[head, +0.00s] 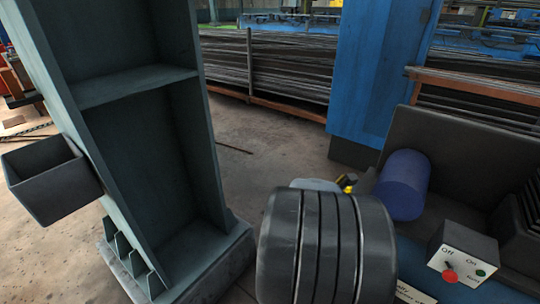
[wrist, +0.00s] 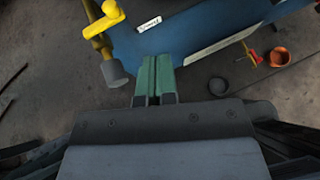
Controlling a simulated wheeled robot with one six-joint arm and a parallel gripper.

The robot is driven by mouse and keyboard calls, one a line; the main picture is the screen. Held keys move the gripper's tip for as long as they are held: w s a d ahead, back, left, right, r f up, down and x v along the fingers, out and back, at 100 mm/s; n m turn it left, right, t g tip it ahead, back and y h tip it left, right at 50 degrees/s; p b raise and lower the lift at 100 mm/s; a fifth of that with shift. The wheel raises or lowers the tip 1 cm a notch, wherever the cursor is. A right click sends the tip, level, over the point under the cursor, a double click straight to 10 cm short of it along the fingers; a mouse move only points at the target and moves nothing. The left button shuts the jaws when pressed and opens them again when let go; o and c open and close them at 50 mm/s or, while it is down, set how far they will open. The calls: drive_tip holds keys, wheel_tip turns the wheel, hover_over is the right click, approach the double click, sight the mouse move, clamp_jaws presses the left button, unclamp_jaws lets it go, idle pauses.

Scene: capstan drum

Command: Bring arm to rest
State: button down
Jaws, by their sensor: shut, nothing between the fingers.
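My gripper (wrist: 154,80) shows in the wrist view, its two green fingers together with nothing between them. It points at the blue machine body (wrist: 190,35) and touches no loose object that I can see; the exact gap to the body is unclear. In the head view the black grooved drum (head: 325,245) fills the lower middle. My gripper cannot be made out there. A control box (head: 463,258) with a red and a green button stands right of the drum.
A yellow handle (wrist: 103,20) is left of my fingers. An orange cup (wrist: 279,57) and a dark disc (wrist: 218,86) lie on the floor at right. The head view shows a blue cylinder (head: 402,185), a grey-green steel column (head: 150,130) and an open bin (head: 52,180).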

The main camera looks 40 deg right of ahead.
drive_tip(key=shift+r, duration=0.1)
drive_tip(key=w+a+r+m+t+y+p, duration=0.1)
drive_tip(key=w+a+r+m+y+p, duration=0.1)
drive_tip(key=w+a+r+m+p, duration=0.3)
drive_tip(key=w+a+r+m+t+y+p, duration=0.1)
drive_tip(key=w+a+r+m+p, duration=0.25)
drive_tip(key=a+r+p, duration=0.3)
drive_tip(key=w+a+r+m+t+y+p, duration=0.1)
drive_tip(key=a+r+m+y+p, duration=0.3)
drive_tip(key=a, duration=0.7)
drive_tip(key=w+a+r+m+t+y+p, duration=0.1)
drive_tip(key=a+r+m+t+y+p, duration=0.1)
drive_tip(key=a+r+m+y+p, duration=0.2)
drive_tip(key=a+r, duration=0.3)
drive_tip(key=a, duration=0.5)
drive_tip(key=shift+w+r+y+p, duration=0.3)
drive_tip(key=shift+w+r+y, duration=0.1)
